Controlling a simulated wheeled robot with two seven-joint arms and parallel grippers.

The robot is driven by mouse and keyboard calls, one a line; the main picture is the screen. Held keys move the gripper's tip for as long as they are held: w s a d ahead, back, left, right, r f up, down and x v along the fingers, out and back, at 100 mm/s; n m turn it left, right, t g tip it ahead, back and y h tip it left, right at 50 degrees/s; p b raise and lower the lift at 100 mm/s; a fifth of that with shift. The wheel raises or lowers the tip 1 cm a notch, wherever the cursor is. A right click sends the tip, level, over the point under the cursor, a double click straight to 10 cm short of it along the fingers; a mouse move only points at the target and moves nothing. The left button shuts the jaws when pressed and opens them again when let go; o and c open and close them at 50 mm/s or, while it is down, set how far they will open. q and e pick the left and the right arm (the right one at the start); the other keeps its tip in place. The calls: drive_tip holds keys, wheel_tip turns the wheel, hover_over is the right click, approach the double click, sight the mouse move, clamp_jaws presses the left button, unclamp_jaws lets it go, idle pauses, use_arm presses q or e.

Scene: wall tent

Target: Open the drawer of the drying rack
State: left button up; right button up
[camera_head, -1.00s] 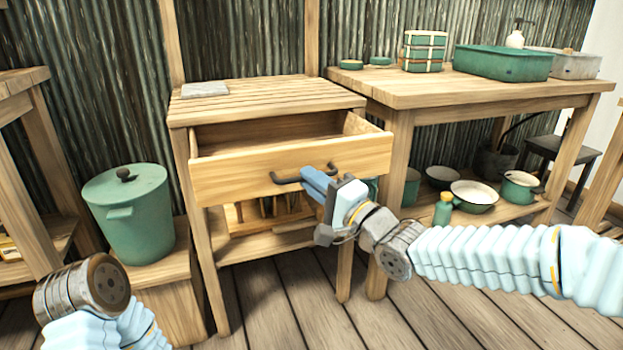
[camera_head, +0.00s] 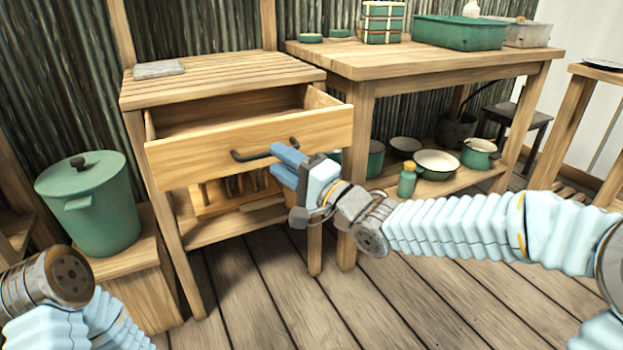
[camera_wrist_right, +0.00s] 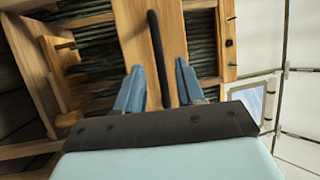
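The drying rack (camera_head: 222,87) is a wooden stand with a slatted top. Its drawer (camera_head: 200,162) is pulled out, with the open inside showing behind the front board. A dark bar handle (camera_head: 248,156) is on the drawer front. My right gripper (camera_head: 273,161) is at the right part of the handle, its two blue fingers apart. In the right wrist view, the handle (camera_wrist_right: 156,45) runs between the open fingers of the gripper (camera_wrist_right: 159,66), with gaps on both sides. My left arm shows at the lower left, but its gripper is out of frame.
A green lidded bin (camera_head: 88,205) stands on a wooden box (camera_head: 145,275) left of the rack. A wooden table (camera_head: 400,62) on the right holds green tubs and tins, with pots on its lower shelf. The plank floor (camera_head: 270,290) in front is clear.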

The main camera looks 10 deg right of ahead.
drive_tip(key=p+v, duration=0.1)
drive_tip(key=v, duration=1)
drive_tip(key=shift+s+d+p, duration=0.15)
drive_tip(key=shift+s+p, duration=0.15)
drive_tip(key=shift+s, duration=0.05)
drive_tip(key=shift+f, duration=0.1)
drive_tip(key=w+d+f+g+h+p, duration=0.1)
drive_tip(key=w+f+g+h+p, duration=0.15)
drive_tip(key=f, duration=0.75)
drive_tip(key=w+d+f+g+h+p, duration=0.1)
drive_tip(key=w+f+g+h+p, duration=0.2)
drive_tip(key=f, duration=0.8)
drive_tip(key=s+a+f+n+g+h+p, duration=0.2)
drive_tip(key=s+f+n+g, duration=0.5)
drive_tip(key=s+f, duration=1.2)
drive_tip(key=shift+s+f+g+h+p, duration=0.3)
drive_tip(key=shift+f+g+h+p, duration=0.3)
drive_tip(key=shift+g+h+p, duration=0.3)
